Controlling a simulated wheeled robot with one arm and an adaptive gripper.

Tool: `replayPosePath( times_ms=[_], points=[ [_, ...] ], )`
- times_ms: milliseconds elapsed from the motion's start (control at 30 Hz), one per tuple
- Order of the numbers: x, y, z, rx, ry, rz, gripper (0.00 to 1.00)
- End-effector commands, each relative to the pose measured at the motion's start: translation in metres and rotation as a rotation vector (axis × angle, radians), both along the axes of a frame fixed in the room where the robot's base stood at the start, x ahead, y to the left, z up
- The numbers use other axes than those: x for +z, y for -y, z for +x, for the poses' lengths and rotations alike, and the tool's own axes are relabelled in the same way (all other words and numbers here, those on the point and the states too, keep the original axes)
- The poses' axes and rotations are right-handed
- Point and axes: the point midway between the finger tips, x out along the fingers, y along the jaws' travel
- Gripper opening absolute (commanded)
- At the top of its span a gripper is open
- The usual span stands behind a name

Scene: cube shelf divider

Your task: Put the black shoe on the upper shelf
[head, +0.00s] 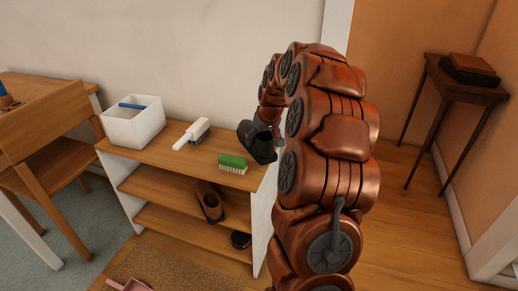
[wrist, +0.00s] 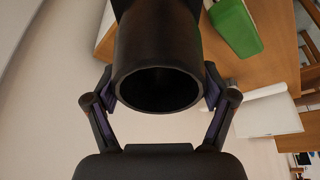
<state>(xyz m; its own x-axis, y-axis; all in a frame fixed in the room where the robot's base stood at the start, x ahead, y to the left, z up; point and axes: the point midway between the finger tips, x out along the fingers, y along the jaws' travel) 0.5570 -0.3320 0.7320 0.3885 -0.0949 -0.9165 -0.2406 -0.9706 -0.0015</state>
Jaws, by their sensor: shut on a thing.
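The black shoe (wrist: 158,45) fills the middle of the wrist view, its round opening facing the camera. My gripper (wrist: 159,88) is shut on it, with a finger on each side of the opening. In the head view the shoe (head: 258,145) hangs in the air near the right end of the shelf unit's top, beside my arm. My gripper (head: 272,133) is mostly hidden there by the arm and the shoe. The wooden shelf unit (head: 165,150) has white sides, a top board and two shelves below. The upper shelf (head: 165,187) holds a brown shoe (head: 210,203) and has bare room to its left.
On the unit's top stand a white bin (head: 133,127), a white-handled brush (head: 192,134) and a green brush (head: 232,163), the last close to the held shoe. A dark round object (head: 240,240) lies on the lower shelf.

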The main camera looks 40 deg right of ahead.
Motion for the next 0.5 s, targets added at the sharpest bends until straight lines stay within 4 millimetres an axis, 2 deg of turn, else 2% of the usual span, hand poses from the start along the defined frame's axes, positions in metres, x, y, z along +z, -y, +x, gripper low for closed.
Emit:
replayPosePath(
  times_ms=[167,400,500],
  points=[
    [-0.014,0.000,0.000,0.000,0.001,-0.001,0.34],
    [-0.044,-0.001,-0.001,0.001,-0.002,0.001,0.34],
    [-0.045,0.000,0.000,0.001,0.001,-0.001,0.34]
  ],
)
